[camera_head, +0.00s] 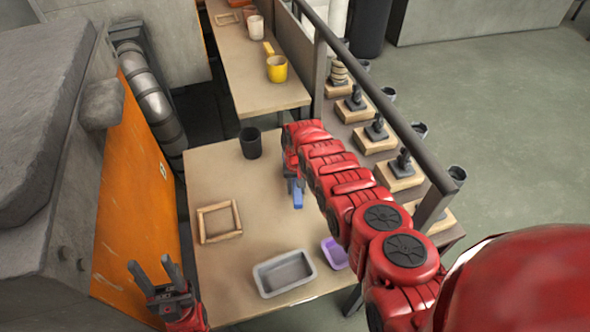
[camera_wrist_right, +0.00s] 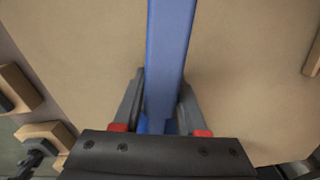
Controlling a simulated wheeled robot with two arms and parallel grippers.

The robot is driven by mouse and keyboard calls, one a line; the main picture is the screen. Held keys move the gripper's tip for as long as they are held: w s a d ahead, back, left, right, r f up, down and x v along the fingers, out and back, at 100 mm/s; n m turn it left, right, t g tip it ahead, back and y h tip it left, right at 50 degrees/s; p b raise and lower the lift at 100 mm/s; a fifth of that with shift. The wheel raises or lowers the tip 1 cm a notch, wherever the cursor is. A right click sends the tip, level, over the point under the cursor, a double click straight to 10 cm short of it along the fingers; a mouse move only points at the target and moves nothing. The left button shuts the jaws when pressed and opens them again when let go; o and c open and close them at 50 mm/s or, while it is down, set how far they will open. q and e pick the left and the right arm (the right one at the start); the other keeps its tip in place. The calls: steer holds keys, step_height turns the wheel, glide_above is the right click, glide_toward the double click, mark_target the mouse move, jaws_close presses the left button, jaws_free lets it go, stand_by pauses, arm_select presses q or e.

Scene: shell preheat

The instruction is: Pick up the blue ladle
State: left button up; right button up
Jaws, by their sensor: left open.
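The blue ladle (camera_head: 297,193) shows in the head view as a short blue piece by the end of my right arm, over the table; the rest is hidden. In the right wrist view its long blue handle (camera_wrist_right: 168,50) runs from the top edge down between the fingers of my right gripper (camera_wrist_right: 163,92). The fingers flank the handle closely; whether both press on it I cannot tell. The ladle's bowl cannot be made out. My left gripper (camera_head: 154,272) is open and empty at the lower left, left of the table.
The table (camera_head: 207,168) holds a dark cup (camera_head: 250,143), a wooden frame (camera_head: 202,227), a grey tray (camera_head: 284,273) and a purple tray (camera_head: 334,254). A rail (camera_head: 385,108) runs along the right, beside wooden blocks (camera_head: 400,177). A yellow mug (camera_head: 277,69) stands on the far table.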

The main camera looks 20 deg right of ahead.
jaws_close()
stand_by(1.1)
